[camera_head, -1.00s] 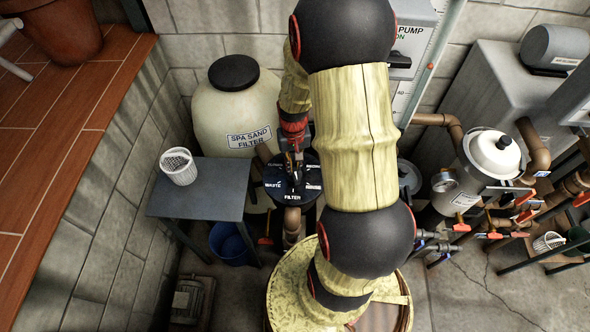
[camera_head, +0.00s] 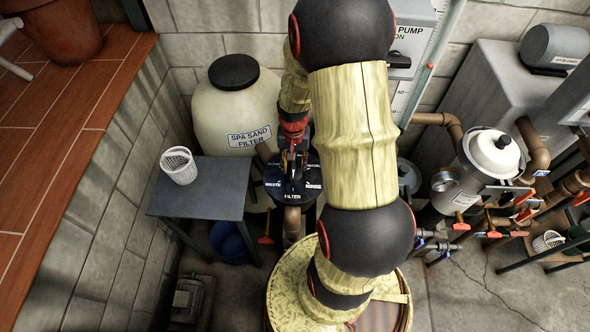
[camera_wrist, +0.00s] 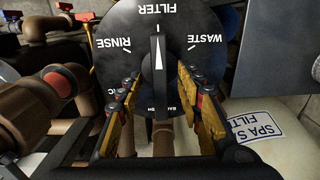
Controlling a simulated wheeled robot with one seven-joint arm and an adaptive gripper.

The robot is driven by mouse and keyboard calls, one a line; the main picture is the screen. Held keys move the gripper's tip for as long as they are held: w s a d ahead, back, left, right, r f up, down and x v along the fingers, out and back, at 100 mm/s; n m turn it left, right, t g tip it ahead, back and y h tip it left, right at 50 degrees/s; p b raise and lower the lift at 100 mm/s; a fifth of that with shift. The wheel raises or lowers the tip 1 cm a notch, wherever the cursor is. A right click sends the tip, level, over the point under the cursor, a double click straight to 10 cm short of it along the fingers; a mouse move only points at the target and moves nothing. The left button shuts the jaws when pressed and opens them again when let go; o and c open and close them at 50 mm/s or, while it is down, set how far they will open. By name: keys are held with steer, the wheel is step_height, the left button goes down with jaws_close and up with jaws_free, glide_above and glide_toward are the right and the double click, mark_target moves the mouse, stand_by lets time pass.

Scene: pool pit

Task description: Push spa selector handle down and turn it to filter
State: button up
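The spa selector is a black disc with white labels (camera_head: 291,187) below the sand filter in the head view. In the wrist view the disc (camera_wrist: 185,25) shows FILTER, RINSE and WASTE upside down. Its black handle (camera_wrist: 157,78) carries a white pointer whose tip lines up with FILTER. My gripper (camera_wrist: 160,95) has its two fingers apart, one on each side of the handle, with visible gaps. In the head view my gripper (camera_head: 292,150) is over the disc. Whether the handle is pressed down is unclear, and the disc's near labels are partly hidden.
The cream spa sand filter tank (camera_head: 235,110) stands behind the selector. A grey side table (camera_head: 200,199) with a white basket (camera_head: 178,166) is to the left. Pipes with orange-handled valves (camera_head: 490,234) and a white-lidded pump strainer (camera_head: 492,155) are at the right.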

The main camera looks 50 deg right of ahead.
steer(key=shift+r, duration=0.1)
stand_by(0.3)
step_height(320, 180, up, 7)
steer(key=p, duration=0.5)
stand_by(0.4)
